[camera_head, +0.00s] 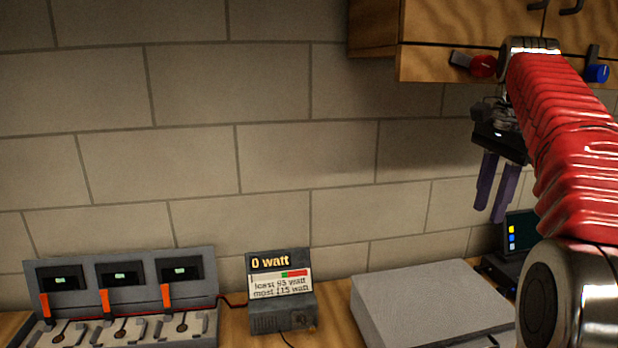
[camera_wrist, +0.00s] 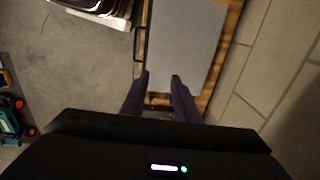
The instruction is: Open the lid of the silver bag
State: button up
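The silver bag (camera_head: 425,300) is a flat, light grey case on the wooden counter in the head view, right of centre. Its top looks closed. My gripper (camera_head: 490,214) has two purple fingers pointing down. It is raised well above the counter, at the right in the head view. In the wrist view, my gripper (camera_wrist: 160,76) shows a gap between its fingertips, with nothing held.
A watt display box (camera_head: 281,292) stands left of the bag. A grey panel with several small screens (camera_head: 120,278) is at far left. A dark device with a screen (camera_head: 522,232) is behind the bag. A wooden cabinet (camera_head: 430,62) overhangs at upper right.

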jog(key=s+a+f+n+t, duration=0.3)
jog(key=s+a+f+n, duration=0.55)
jog(key=s+a, duration=0.4)
jog(key=s+a+f+n+t, duration=0.1)
jog(key=s+a+f+n, duration=0.2)
jog(key=s+f, duration=0.2)
jog(key=s+a+f+n, duration=0.3)
jog(key=s+f+n, duration=0.1)
jog(key=f, duration=0.5)
jog(key=shift+s+t, duration=0.4)
jog(key=shift+s, duration=0.5)
jog(key=shift+f, duration=0.1)
